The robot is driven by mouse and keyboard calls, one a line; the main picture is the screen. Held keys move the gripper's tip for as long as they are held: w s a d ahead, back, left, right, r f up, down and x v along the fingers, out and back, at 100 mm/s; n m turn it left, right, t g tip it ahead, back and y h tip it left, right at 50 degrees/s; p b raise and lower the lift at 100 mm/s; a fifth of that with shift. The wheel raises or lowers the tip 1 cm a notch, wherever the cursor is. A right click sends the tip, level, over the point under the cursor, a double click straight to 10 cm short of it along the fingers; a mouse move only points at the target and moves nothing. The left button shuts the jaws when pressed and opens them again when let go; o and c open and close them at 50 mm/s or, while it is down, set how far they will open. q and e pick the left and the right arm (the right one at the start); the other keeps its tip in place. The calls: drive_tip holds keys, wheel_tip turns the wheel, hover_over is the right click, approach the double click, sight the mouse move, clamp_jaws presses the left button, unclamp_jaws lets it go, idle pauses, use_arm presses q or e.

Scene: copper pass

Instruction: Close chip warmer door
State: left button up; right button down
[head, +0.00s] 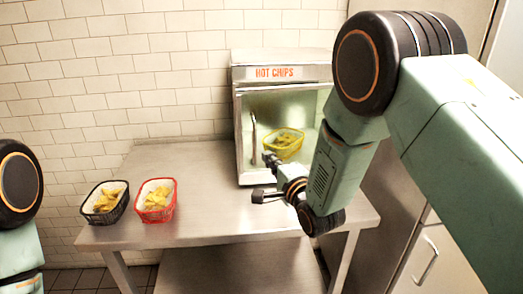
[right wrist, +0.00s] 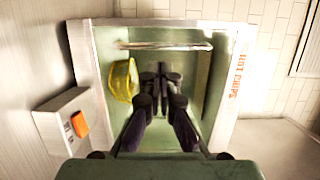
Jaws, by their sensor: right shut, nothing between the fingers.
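The chip warmer (head: 283,72), a metal cabinet marked HOT CHIPS, stands at the back right of the steel table in the head view. Its glass door (head: 272,110) has an upright bar handle (head: 253,135) on its left side and looks shut or nearly shut. In the right wrist view the handle (right wrist: 165,45) runs across the top. A yellow basket of chips (head: 285,142) shows inside the warmer. My right gripper (head: 263,177) is shut and empty, in front of the warmer's lower front, apart from the handle. Whether it touches the door is unclear. My left gripper is out of view.
A black basket (head: 104,215) and a red basket (head: 155,216) of chips stand on the left of the steel table (head: 205,215). A box with an orange switch (right wrist: 62,118) shows beside the warmer. A tall cabinet (head: 425,265) stands at right. The table's middle is clear.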

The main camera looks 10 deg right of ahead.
sight(255, 146)
drive_tip(key=x, duration=0.4)
drive_tip(key=shift+w+a, duration=0.3)
drive_tip(key=shift+a, duration=0.05)
drive_tip(key=shift+w+f, duration=0.1)
drive_tip(key=shift+w, duration=0.15)
drive_tip(key=shift+w+d, duration=0.1)
drive_tip(key=shift+w, duration=0.2)
